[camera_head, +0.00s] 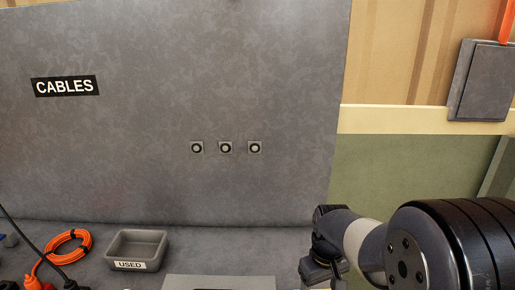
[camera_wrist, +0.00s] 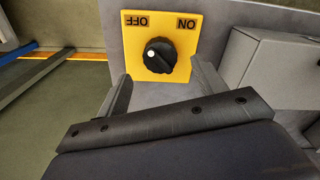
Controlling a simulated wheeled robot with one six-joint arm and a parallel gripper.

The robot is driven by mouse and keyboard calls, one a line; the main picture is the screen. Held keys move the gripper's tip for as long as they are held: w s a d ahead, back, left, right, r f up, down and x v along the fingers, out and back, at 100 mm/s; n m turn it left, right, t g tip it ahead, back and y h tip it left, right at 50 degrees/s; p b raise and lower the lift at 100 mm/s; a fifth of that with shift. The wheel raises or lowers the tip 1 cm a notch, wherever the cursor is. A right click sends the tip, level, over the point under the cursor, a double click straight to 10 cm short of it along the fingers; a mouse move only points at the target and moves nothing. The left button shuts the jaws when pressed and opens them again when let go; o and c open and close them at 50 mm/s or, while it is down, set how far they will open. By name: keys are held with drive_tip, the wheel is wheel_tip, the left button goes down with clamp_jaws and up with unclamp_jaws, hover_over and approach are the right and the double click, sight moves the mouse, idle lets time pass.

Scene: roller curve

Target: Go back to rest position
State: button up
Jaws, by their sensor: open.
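My gripper (camera_wrist: 162,88) is open in the wrist view, its two fingers apart with nothing between them. Just beyond the fingertips is a yellow plate (camera_wrist: 185,42) marked ON and OFF, upside down in this view. It bears a black rotary knob (camera_wrist: 160,55) with a white dot. The fingers appear on either side of the knob's line, but I cannot tell whether they touch the plate. In the head view my arm reaches in from the lower right; its fingertips are not visible there.
A grey panel (camera_head: 170,120) labelled CABLES stands behind the bench, with three small round fittings (camera_head: 225,147). A grey USED tray (camera_head: 137,247) and a coiled orange cable (camera_head: 68,250) lie at the lower left. A grey box (camera_wrist: 272,65) is right of the yellow plate.

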wheel_tip(320, 180, down, 6)
drive_tip(key=shift+s+r, duration=0.1)
drive_tip(key=shift+r, duration=0.15)
drive_tip(key=shift+r+m, duration=0.25)
drive_tip(key=shift+m, duration=0.55)
drive_tip(key=m+p, duration=0.1)
drive_tip(key=m, duration=0.6)
drive_tip(key=shift+p, duration=0.4)
drive_tip(key=m+p, duration=0.1)
drive_tip(key=m, duration=0.3)
drive_tip(key=shift+m, duration=0.3)
drive_tip(key=m+p, duration=0.2)
drive_tip(key=m, duration=0.2)
drive_tip(key=shift+m, duration=0.3)
drive_tip(key=shift+r, duration=1.15)
drive_tip(key=shift+r, duration=0.1)
